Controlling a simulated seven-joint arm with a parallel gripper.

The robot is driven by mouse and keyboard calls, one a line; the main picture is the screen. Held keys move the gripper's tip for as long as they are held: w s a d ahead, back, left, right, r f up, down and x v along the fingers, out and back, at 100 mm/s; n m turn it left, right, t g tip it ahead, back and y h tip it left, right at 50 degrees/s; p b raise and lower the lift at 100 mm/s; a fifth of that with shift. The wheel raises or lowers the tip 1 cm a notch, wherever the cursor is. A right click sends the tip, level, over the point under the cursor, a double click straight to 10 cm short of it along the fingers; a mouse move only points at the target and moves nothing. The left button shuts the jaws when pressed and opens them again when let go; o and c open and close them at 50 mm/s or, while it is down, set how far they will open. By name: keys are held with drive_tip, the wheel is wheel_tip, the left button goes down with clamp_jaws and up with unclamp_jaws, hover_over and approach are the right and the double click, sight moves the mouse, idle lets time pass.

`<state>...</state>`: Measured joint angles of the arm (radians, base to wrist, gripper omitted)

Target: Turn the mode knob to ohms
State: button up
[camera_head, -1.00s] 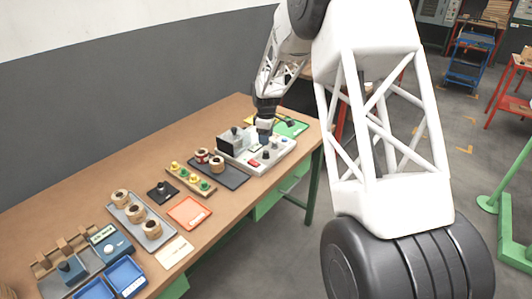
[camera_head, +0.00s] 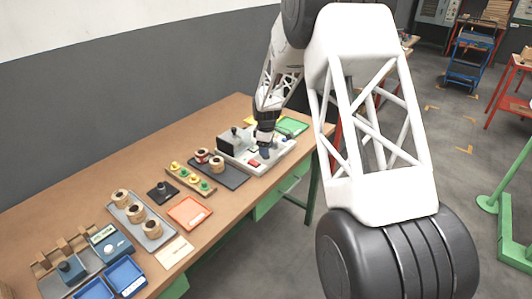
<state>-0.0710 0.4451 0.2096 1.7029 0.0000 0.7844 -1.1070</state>
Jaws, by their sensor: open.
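The test instrument (camera_head: 276,158) is a light grey panel with a dark display box (camera_head: 229,146) on its left. It stands near the far end of the wooden bench. A red button (camera_head: 254,163) shows on its front part. My gripper (camera_head: 264,150) points down over the middle of the panel, low and close to its controls. The mode knob cannot be told apart; small dark knobs are partly behind the gripper. The fingers are too small to see clearly, and I cannot tell whether they touch anything.
A dark tray with coils (camera_head: 232,176), a rack of coloured knobs (camera_head: 190,178) and an orange tray (camera_head: 187,212) lie left of the instrument. A grey tray of coils (camera_head: 157,239) and blue bins (camera_head: 125,276) are nearer. My arm hides the right side.

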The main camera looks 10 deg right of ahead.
drive_tip(key=shift+f, duration=1.15)
drive_tip(key=c, duration=0.9)
